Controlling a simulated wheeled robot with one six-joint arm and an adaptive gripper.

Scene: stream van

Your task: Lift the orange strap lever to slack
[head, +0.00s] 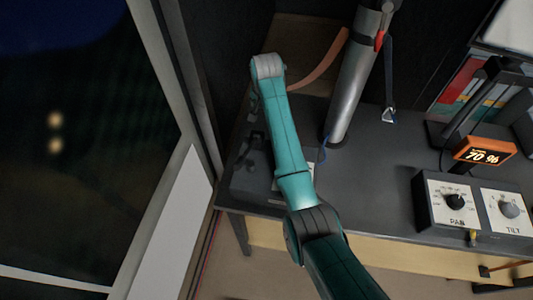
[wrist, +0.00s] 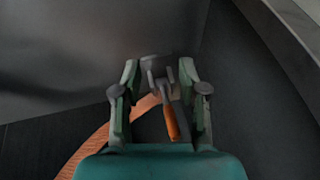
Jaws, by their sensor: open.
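The strap lever is in the wrist view, with an orange handle (wrist: 171,121) below a grey metal head. It lies between the two fingers of my gripper (wrist: 159,82). The fingers stand apart, one on each side of the lever, and I see a gap on both sides. The near end of the handle reaches toward the gripper's palm. I cannot tell how far below or between the fingertips the lever is in depth. In the head view my teal arm reaches over the dark desk, and I cannot make out the gripper or this lever clearly.
An orange-brown curved band (head: 322,62) runs beside a silver pole (head: 354,85) with a red piece (head: 379,41). A hanging strap ends in a metal buckle (head: 388,115). A pan and tilt box (head: 432,207) and a 70 % display (head: 485,151) stand right. The desk (head: 371,160) has free room mid-front.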

